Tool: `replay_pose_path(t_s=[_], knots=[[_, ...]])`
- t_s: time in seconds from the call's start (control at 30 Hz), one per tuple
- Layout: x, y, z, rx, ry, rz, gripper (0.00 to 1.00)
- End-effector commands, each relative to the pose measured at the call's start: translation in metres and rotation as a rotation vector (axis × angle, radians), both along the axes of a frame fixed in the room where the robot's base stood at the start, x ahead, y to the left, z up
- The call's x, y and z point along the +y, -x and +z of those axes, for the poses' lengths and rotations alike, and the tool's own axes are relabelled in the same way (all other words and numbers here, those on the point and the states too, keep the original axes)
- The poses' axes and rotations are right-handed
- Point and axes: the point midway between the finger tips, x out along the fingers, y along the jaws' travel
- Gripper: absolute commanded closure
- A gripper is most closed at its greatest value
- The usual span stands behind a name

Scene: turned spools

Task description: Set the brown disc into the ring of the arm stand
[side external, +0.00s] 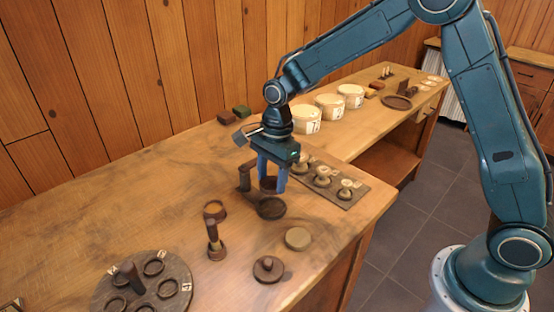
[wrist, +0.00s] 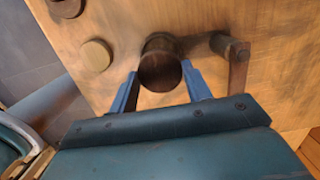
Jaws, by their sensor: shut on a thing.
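My gripper (side external: 272,187) is shut on the brown disc (wrist: 161,73), which sits between the blue fingertips; it also shows in the side external view (side external: 268,184). The dark ring of the arm stand (side external: 271,208) lies just below the held disc in the side external view. The stand's dark upright post (side external: 245,176) is to the left of the gripper. In the wrist view the post (wrist: 221,42) is right of the disc, with an arm leading toward the ring, which the disc partly hides. The disc appears above the ring and apart from it.
A tan disc (side external: 298,238) and a dark knobbed disc (side external: 267,269) lie in front. A round tray with rings (side external: 178,270) is front left. A board with knobs (side external: 341,196) and white tubs (side external: 329,107) are behind.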

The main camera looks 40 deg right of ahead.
Motion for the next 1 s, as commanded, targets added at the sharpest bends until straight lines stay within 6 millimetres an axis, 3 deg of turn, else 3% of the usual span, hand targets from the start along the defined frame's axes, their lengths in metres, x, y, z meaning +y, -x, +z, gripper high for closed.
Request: replay_pose_path(t_s=[0.6,1.0], knots=[[0.000,0.001,-0.042,0.002,0.000,0.000,0.73],[0.000,0.000,-0.051,0.000,0.001,0.001,0.73]])
